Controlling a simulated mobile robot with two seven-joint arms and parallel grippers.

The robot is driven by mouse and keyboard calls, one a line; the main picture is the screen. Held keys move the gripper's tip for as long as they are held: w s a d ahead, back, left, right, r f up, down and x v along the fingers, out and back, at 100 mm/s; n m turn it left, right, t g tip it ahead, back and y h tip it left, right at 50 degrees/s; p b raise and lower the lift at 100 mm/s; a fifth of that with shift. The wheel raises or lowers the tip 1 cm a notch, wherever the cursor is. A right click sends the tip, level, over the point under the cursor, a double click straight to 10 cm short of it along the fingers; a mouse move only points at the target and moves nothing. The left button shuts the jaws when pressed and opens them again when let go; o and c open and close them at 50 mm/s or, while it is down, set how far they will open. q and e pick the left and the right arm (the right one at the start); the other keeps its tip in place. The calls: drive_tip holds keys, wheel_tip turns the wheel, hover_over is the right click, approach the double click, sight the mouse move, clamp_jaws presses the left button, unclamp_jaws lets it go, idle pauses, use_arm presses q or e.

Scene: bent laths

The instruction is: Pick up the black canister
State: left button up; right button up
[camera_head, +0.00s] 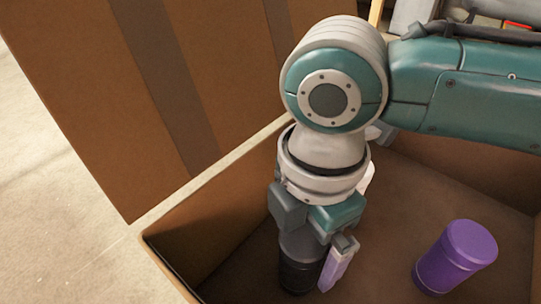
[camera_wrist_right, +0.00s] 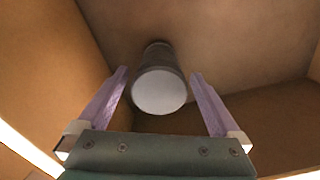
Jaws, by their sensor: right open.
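The black canister (camera_head: 300,268) stands upright in a cardboard box, below my right gripper. In the right wrist view its pale round top (camera_wrist_right: 159,92) and dark side show between the two lavender fingers. My right gripper (camera_wrist_right: 159,74) is open, pointing down, with a finger on either side of the canister. In the head view one lavender finger shows just right of the canister; the other is hidden. I see gaps beside the canister in the wrist view, and no grip on it. My left gripper is not in view.
A purple canister (camera_head: 456,257) stands in the box to the right, with bare floor between. The cardboard box (camera_head: 215,230) has walls close to the left of my gripper. A raised flap (camera_head: 95,110) stands at the left.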

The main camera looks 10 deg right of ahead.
drive_tip(key=shift+c, duration=0.4)
drive_tip(key=c, duration=1.5)
